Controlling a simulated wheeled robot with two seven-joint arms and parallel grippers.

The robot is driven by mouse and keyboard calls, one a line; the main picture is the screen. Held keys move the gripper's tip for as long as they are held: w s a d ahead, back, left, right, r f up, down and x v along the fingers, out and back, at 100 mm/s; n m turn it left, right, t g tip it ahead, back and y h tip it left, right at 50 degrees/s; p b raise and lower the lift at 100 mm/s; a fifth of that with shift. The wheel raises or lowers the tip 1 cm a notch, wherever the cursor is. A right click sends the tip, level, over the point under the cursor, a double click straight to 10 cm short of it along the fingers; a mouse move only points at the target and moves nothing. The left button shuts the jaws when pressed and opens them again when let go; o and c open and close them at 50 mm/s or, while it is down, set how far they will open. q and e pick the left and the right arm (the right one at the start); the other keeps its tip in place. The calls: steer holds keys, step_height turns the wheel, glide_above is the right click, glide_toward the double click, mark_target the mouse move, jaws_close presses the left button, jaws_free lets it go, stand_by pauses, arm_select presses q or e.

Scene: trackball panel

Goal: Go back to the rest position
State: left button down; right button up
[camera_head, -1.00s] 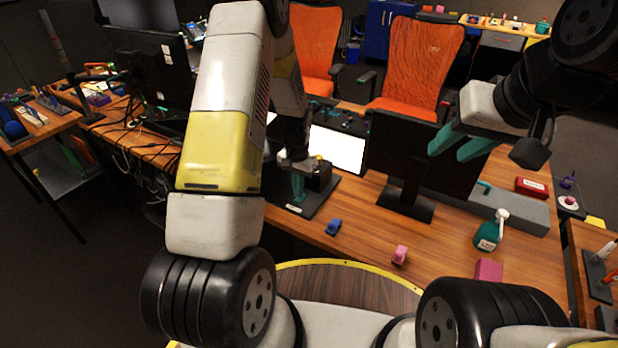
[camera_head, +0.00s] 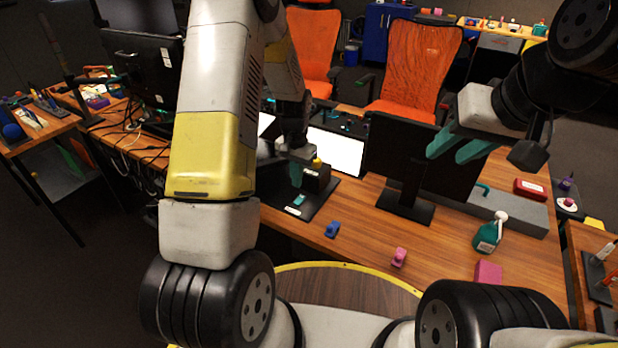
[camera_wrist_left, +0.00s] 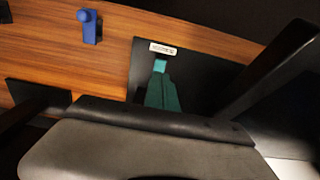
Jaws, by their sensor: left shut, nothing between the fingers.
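My left gripper (camera_head: 296,174) is over the black panel (camera_head: 283,222) on the desk. Its teal fingers are shut with nothing between them, and they also show in the left wrist view (camera_wrist_left: 163,93). A small light teal patch (camera_head: 299,199) shows on the panel below the fingertips, near a white label (camera_head: 292,211). A dark box (camera_head: 317,179) with a yellow ball-like top (camera_head: 317,163) stands on the panel just right of the fingers. My right gripper (camera_head: 452,150) is open and empty, in front of the dark monitor.
A monitor (camera_head: 408,160) stands right of the panel. A blue object (camera_head: 332,229), a pink object (camera_head: 399,257), a pink block (camera_head: 488,271) and a green spray bottle (camera_head: 489,233) stand along the near desk. Orange chairs (camera_head: 415,65) are behind.

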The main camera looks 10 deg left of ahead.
arm_select(q)
steer(key=shift+r, duration=0.1)
steer(key=s+r+n+t, duration=0.1)
steer(key=s+r, duration=0.2)
steer(key=r, duration=0.4)
steer(key=s+d+r+t+h, duration=0.1)
steer(key=s+r, duration=0.2)
steer(key=r, duration=0.4)
steer(key=s+r+n+t, duration=0.1)
steer(key=s+r, duration=0.2)
steer(key=r, duration=0.5)
steer(key=s+r+t, duration=0.1)
steer(key=s+r, duration=0.3)
steer(key=s, duration=0.3)
steer(key=s+d+r+n+t+h, duration=0.1)
steer(key=s+r, duration=0.3)
steer(key=s, duration=0.4)
steer(key=shift+s+r+t, duration=0.15)
steer(key=shift+t, duration=0.45)
steer(key=shift+d, duration=0.1)
